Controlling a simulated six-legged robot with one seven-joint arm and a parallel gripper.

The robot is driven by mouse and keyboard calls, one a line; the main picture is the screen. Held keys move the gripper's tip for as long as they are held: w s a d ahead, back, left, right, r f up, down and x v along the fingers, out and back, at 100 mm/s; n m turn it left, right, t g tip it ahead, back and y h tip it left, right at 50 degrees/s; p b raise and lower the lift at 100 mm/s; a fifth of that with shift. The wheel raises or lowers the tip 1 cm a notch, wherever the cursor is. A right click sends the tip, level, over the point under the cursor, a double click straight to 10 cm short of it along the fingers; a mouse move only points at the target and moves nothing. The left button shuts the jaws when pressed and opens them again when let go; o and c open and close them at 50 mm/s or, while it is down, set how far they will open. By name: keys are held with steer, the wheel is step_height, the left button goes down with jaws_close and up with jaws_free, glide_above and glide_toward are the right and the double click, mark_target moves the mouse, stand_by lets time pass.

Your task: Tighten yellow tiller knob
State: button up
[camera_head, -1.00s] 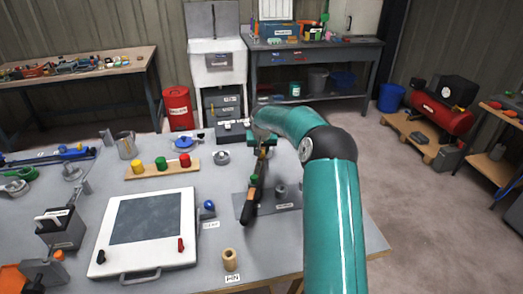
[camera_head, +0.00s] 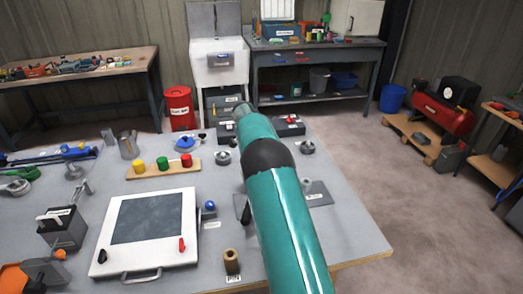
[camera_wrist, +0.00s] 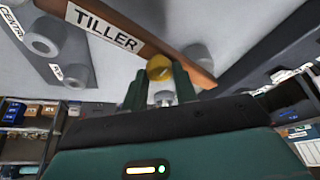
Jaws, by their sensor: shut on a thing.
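In the wrist view, my gripper (camera_wrist: 159,78) has its two green fingers on either side of a yellow knob (camera_wrist: 159,66) and is shut on it. The knob sits at the edge of a brown wooden bar, the tiller (camera_wrist: 180,58), next to a white "TILLER" label (camera_wrist: 105,28). A pale metal piece (camera_wrist: 164,97) shows between the fingers below the knob. The knob's turn and tightness cannot be told. In the head view, my arm hides the gripper, the knob and most of the tiller area.
On the bench, a white framed board (camera_head: 150,232), a wooden strip with coloured knobs (camera_head: 163,170), a tan cylinder (camera_head: 231,262) and a blue knob (camera_head: 209,206) lie left of my arm. A grey plate (camera_head: 318,196) lies to its right.

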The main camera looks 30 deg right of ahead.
steer(key=shift+f+m+g, duration=0.1)
steer(key=shift+m+g, duration=0.2)
steer(key=shift+m, duration=0.3)
steer(key=o, duration=1)
steer(key=shift+w, duration=0.1)
steer(key=shift+c, duration=0.2)
steer(key=v, duration=1.4)
steer(key=shift+f, duration=0.1)
